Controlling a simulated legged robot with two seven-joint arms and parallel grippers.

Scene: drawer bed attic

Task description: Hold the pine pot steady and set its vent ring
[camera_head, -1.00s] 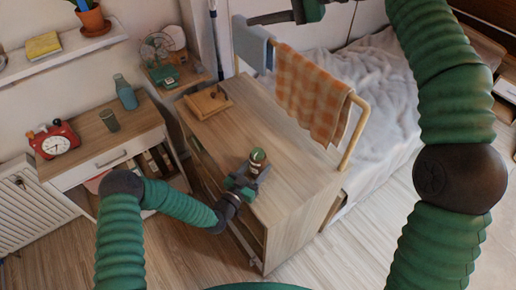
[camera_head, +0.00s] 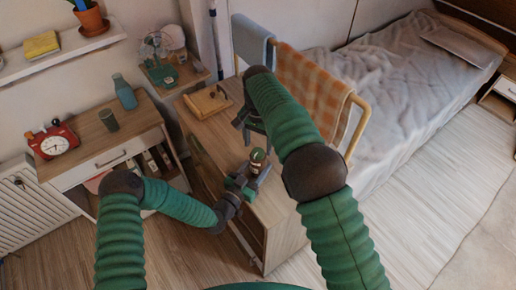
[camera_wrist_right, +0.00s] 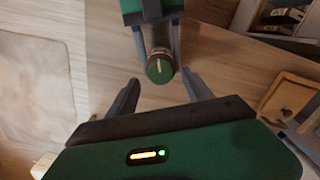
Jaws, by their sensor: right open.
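The pine pot (camera_head: 258,157), a small brown-and-green cylinder, stands upright at the near end of the wooden cabinet top. In the right wrist view its round green top (camera_wrist_right: 160,70) carries a pale line and a darker rim, seemingly the vent ring. My left gripper (camera_head: 247,173) reaches the pot from the near left; its fingers also flank the pot closely in the right wrist view (camera_wrist_right: 157,42), apparently closed on it. My right gripper (camera_head: 243,128) is open and empty above the cabinet, behind the pot. Its spread fingers (camera_wrist_right: 160,85) point toward the pot without touching it.
A wooden tray (camera_head: 208,103) lies on the cabinet's far end. A rail (camera_head: 358,128) with an orange checked towel (camera_head: 315,85) and a blue cloth (camera_head: 252,42) runs along the right side. A bed (camera_head: 400,90) lies beyond. The cabinet top around the pot is clear.

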